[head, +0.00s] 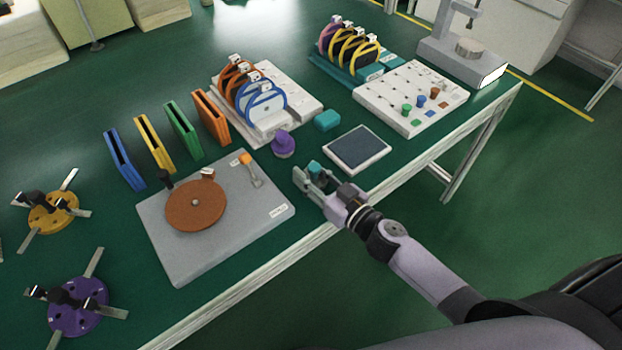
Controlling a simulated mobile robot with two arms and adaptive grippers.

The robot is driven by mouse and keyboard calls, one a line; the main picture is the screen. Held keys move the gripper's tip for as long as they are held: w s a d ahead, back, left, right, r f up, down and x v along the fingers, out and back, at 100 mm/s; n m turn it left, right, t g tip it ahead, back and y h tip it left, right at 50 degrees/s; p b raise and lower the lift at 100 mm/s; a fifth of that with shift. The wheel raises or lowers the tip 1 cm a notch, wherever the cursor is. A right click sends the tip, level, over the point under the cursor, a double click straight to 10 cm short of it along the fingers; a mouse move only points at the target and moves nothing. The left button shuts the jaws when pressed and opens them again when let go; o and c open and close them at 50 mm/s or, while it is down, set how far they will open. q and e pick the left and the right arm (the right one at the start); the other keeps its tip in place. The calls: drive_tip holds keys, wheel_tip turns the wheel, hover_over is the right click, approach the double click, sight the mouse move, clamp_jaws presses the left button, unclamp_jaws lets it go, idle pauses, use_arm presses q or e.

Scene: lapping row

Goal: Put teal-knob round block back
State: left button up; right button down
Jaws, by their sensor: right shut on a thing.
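My right gripper (312,182) comes in from the lower right and is shut at the table's front edge, left of the dark pad. A small teal knob (314,167) shows at its fingers; the rest of the held block is hidden by the fingers. A white board (384,103) with rows of small marks stands at the back right. My left gripper is not in view.
A dark pad in a white frame (358,149) lies between the gripper and the board. A purple knobbed piece (283,143) and a teal block (327,120) stand behind. A grey plate with a brown disc (160,240) lies left. A grey stand (450,62) is beyond the board.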

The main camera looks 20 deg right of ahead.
drive_tip(key=shift+f, duration=0.15)
drive_tip(key=shift+f, duration=0.15)
drive_tip(key=c, duration=1.5)
unclamp_jaws()
drive_tip(key=o, duration=0.3)
drive_tip(key=shift+o, duration=0.2)
